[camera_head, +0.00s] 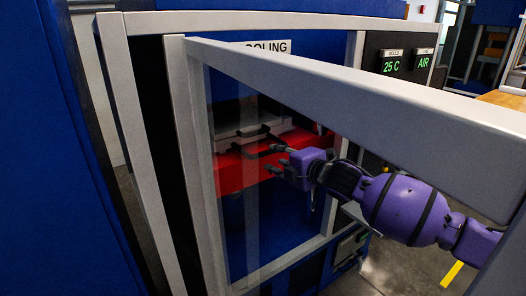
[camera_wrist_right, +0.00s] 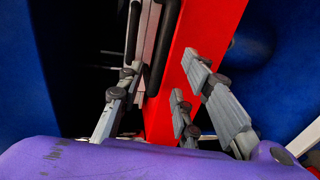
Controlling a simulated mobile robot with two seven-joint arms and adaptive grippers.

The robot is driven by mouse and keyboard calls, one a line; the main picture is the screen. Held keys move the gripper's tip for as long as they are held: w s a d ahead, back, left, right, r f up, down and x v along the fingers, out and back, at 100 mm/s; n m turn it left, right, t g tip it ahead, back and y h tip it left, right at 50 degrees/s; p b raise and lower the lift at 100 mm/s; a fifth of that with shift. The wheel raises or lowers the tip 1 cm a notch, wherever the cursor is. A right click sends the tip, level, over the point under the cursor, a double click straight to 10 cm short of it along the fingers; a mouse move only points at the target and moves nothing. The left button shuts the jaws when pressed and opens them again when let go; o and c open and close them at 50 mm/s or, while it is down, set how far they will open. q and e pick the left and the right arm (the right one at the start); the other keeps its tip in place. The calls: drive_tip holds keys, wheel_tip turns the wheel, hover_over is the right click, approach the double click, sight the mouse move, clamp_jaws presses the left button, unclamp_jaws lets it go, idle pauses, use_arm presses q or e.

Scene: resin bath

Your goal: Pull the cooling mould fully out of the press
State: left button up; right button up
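The cooling mould (camera_head: 228,144) is a pale grey block on a red support (camera_head: 232,172) inside the press, seen through the door's clear panel. A dark bar handle (camera_head: 250,131) is on its front. In the right wrist view the mould (camera_wrist_right: 148,38) is a grey strip with a black bar (camera_wrist_right: 161,45) beside the red surface (camera_wrist_right: 205,32). My right gripper (camera_head: 274,158) is open and empty in front of the red support, close to the handle. Its fingers (camera_wrist_right: 160,90) are spread, and I cannot tell whether they touch anything. My left gripper is not in view.
A grey-framed clear door (camera_head: 350,95) crosses the foreground, its thick top rail above my right arm. The blue press wall (camera_head: 60,190) fills the left. A display panel (camera_head: 405,65) reads 25 C and AIR. Open floor (camera_head: 405,270) shows at lower right.

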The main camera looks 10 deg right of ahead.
drive_tip(key=x, duration=0.6)
drive_tip(key=shift+c, duration=0.4)
clamp_jaws()
